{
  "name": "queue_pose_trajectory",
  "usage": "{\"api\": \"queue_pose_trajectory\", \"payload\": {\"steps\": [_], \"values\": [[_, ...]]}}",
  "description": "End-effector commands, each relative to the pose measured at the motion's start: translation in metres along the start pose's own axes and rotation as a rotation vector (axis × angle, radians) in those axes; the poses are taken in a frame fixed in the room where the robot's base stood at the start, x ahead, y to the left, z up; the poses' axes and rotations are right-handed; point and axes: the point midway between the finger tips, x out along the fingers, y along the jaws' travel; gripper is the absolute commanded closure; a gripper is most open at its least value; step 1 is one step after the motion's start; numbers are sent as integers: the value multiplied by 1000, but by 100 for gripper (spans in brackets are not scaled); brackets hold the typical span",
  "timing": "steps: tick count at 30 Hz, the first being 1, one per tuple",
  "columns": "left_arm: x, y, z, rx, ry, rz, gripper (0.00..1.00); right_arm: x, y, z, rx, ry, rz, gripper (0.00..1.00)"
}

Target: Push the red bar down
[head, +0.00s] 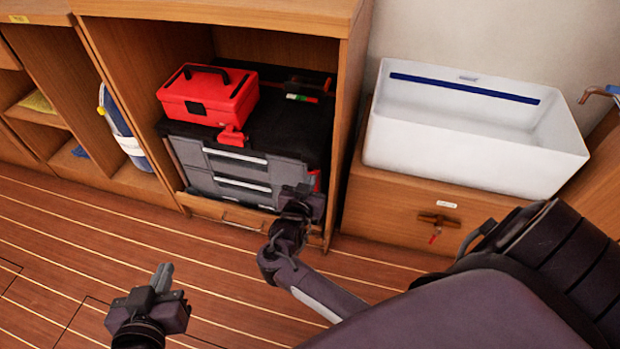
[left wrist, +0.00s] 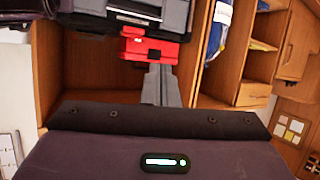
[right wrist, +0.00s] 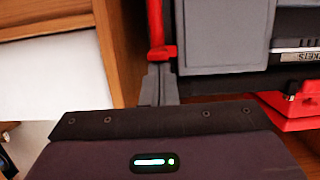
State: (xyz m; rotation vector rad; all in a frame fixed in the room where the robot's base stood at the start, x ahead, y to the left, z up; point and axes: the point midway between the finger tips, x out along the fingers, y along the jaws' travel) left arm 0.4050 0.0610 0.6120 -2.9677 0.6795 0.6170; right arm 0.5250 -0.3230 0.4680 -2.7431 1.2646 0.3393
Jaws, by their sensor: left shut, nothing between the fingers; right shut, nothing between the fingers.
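A red upright bar (right wrist: 155,24) with a red bracket (right wrist: 163,52) runs along the side edge of a grey toolbox (right wrist: 222,30) in the right wrist view. In the head view only a bit of red (head: 317,181) shows at the toolbox's right edge, mostly behind my right gripper (head: 302,200). My right gripper is shut and empty; in its wrist view its fingertips (right wrist: 159,76) are just beside the bracket, and I cannot tell if they touch. My left gripper (head: 162,277) is shut and empty above the floor at lower left, away from the toolbox.
The grey toolbox sits in a wooden cabinet (head: 345,120), with a red case (head: 208,95) on top. A white basin (head: 470,165) stands at right on a wooden drawer unit (head: 385,205). The plank floor in front is clear.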

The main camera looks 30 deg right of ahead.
Motion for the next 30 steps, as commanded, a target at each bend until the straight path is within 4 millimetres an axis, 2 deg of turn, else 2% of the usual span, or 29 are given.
{"api": "queue_pose_trajectory", "payload": {"steps": [3, 6, 19, 26, 30], "values": [[1, -1, -15, 3, 66, -2, 100, 1, 0, 4, 0, -1, 0, 100], [0, -1, -19, 4, 83, -3, 100, 1, 0, 5, 0, -2, 0, 100], [0, -1, -15, 3, 61, -2, 100, 1, 0, 5, -2, -5, 0, 100], [-4, 2, 27, -6, -124, 4, 100, 2, 0, -3, -2, -4, 0, 100], [-13, 5, 61, -13, -274, 10, 100, 2, -1, -9, 0, -1, 0, 100]]}}
